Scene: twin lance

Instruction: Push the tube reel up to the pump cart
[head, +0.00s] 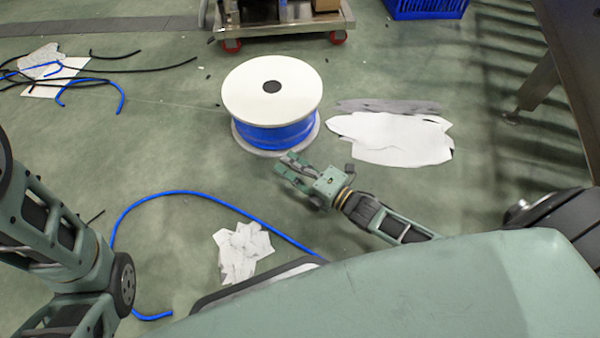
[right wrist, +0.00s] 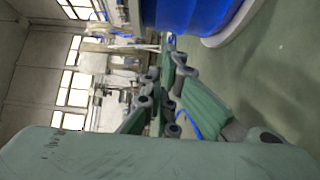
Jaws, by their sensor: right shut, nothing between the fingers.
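The tube reel (head: 272,100) stands upright on the green floor, with white round flanges and blue tube wound between them. Its blue winding (right wrist: 190,14) and lower flange (right wrist: 236,26) show at the top of the right wrist view. The pump cart (head: 280,27), a metal platform on red casters, stands behind the reel, with a strip of floor between them. My right gripper (head: 282,164) is shut and empty, just in front of the reel's near lower edge; I cannot tell whether it touches. Its fingers (right wrist: 172,110) show in the right wrist view. My left gripper is out of view.
A blue tube (head: 190,193) curves across the floor in front, near crumpled paper (head: 243,252). White sheets (head: 392,138) lie right of the reel. Dark and blue hoses (head: 90,82) lie at left. A blue crate (head: 427,8) stands at the back, and a table leg (head: 538,85) at right.

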